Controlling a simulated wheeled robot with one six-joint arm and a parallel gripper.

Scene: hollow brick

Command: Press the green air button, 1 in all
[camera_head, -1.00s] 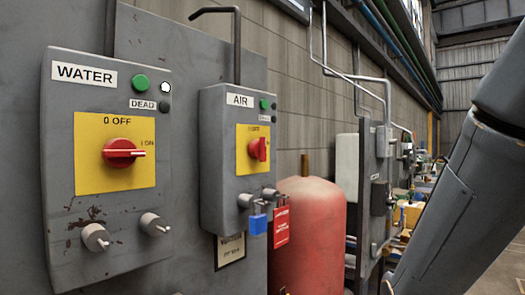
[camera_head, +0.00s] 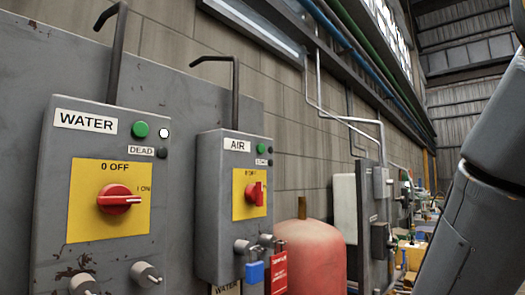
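The green air button (camera_head: 260,149) is a small round button at the top right of the grey AIR box (camera_head: 212,205). The AIR box hangs on the grey panel and has a white AIR label, a yellow plate and a red rotary switch (camera_head: 255,194). A blue padlock (camera_head: 254,271) and a red tag (camera_head: 279,272) hang at its lower right. My gripper is not in view; only a grey link of my arm shows at the right edge, well apart from the box.
A grey WATER box (camera_head: 52,200) with its own green button (camera_head: 140,129) and red switch (camera_head: 119,199) is at the left. Bent dark pipes (camera_head: 236,95) rise above both boxes. A red tank (camera_head: 310,258) stands right of the AIR box. More boxes line the wall beyond.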

